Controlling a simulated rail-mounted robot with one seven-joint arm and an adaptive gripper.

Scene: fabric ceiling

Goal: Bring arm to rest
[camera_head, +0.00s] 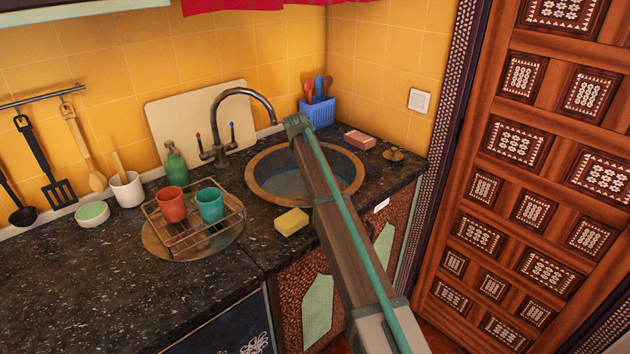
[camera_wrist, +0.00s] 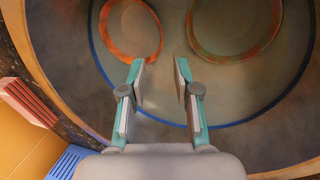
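My arm (camera_head: 345,225) reaches from the lower right up across the counter. Its end is over the round sink (camera_head: 265,190), in front of the tap. My fingers are hidden in the head view. In the wrist view my gripper (camera_wrist: 161,80) is open, with a clear gap between its two teal fingers and nothing held. Below the fingers lies the sink basin.
A curved tap (camera_head: 245,93) stands behind the sink. A yellow sponge (camera_head: 291,221) lies at its front edge. A wire rack (camera_head: 200,238) with red and teal cups is on the left. A blue utensil basket (camera_head: 319,111) and pink soap (camera_head: 360,139) are at the back right.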

